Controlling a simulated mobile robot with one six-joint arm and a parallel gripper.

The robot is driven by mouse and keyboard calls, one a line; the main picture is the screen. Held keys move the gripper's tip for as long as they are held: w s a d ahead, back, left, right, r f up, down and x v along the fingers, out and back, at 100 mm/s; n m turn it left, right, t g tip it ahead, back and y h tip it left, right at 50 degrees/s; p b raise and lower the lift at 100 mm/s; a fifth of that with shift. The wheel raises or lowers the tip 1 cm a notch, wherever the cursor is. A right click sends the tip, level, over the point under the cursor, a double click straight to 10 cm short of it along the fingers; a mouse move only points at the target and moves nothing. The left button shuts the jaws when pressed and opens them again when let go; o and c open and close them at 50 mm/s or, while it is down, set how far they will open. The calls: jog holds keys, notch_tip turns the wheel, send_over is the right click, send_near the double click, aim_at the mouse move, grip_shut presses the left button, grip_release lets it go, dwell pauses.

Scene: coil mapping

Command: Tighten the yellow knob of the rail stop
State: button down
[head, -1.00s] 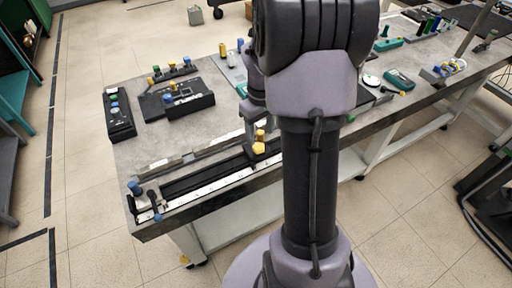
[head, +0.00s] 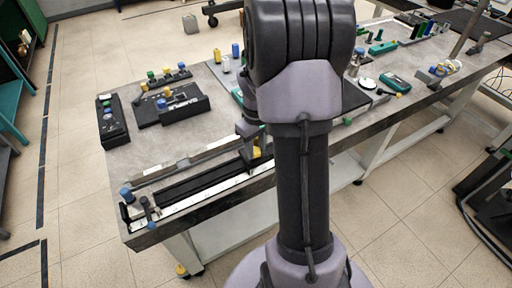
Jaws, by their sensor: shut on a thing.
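The rail stop (head: 256,152) shows as a small yellow piece on the black rail (head: 205,180), near the rail's right end. My gripper (head: 250,136) is lowered onto it from above and is shut on its yellow knob. My arm covers the area just right of the stop.
A blue knob (head: 126,194) and a small dark lever (head: 147,207) stand at the rail's left end. Black boxes with coloured knobs (head: 172,106) are farther back on the grey table (head: 150,160). A white ruler strip (head: 200,199) runs along the front edge.

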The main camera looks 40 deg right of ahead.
jog(key=m, duration=0.4)
jog(key=shift+a, duration=0.1)
jog(key=m, duration=0.6)
jog(key=shift+w, duration=0.15)
jog(key=m, duration=0.4)
jog(key=shift+w+a, duration=0.1)
jog(key=m+b, duration=0.1)
jog(key=m, duration=0.4)
jog(key=shift+w, duration=0.1)
jog(key=shift+m, duration=0.3)
jog(key=c, duration=1)
grip_release()
